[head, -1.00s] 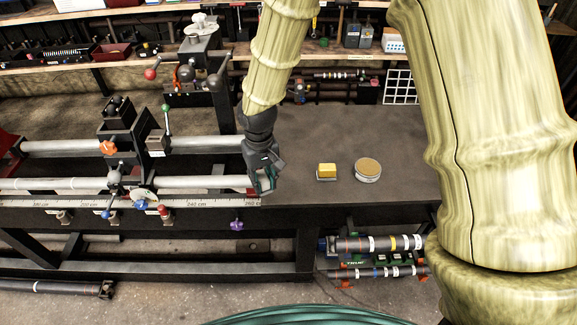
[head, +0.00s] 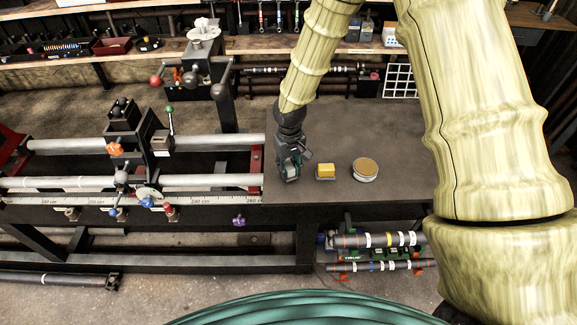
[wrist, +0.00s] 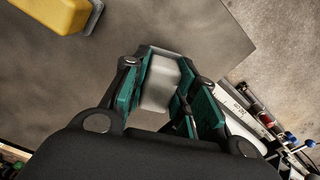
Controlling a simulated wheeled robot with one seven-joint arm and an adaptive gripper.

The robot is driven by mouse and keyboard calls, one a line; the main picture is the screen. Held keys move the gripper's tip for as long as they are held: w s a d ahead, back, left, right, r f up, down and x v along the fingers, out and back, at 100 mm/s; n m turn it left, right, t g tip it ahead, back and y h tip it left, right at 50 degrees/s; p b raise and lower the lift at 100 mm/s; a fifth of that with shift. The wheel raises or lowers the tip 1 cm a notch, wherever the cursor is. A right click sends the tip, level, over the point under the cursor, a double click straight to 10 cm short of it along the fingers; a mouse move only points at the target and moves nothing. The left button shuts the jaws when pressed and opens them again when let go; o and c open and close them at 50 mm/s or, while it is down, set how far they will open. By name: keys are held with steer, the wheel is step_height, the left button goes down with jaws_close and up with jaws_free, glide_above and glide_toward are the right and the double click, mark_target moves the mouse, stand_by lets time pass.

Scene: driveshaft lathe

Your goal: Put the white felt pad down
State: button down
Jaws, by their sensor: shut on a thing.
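The white felt pad (wrist: 159,82) is a pale block between the two teal-lined fingers of my gripper (wrist: 160,90) in the wrist view. The fingers are shut on it. In the head view my gripper (head: 291,174) points down over the left part of the dark table top (head: 345,130), just left of a yellow block. I cannot tell whether the pad touches the table.
A yellow block on a pale base (head: 325,171) sits right of my gripper; it also shows in the wrist view (wrist: 62,14). A round tin (head: 365,170) stands further right. The lathe with its rails (head: 210,182) lies left. The table behind and right of the tin is clear.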

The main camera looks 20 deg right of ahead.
mark_target(288, 166)
steer(key=shift+f, duration=0.4)
steer(key=shift+a+f, duration=0.1)
steer(key=shift+f, duration=0.1)
steer(key=c, duration=1.1)
jaws_free()
steer(key=shift+c, duration=0.2)
steer(key=shift+r, duration=0.1)
step_height(288, 166, up, 12)
steer(key=b, duration=0.3)
steer(key=shift+s, duration=0.1)
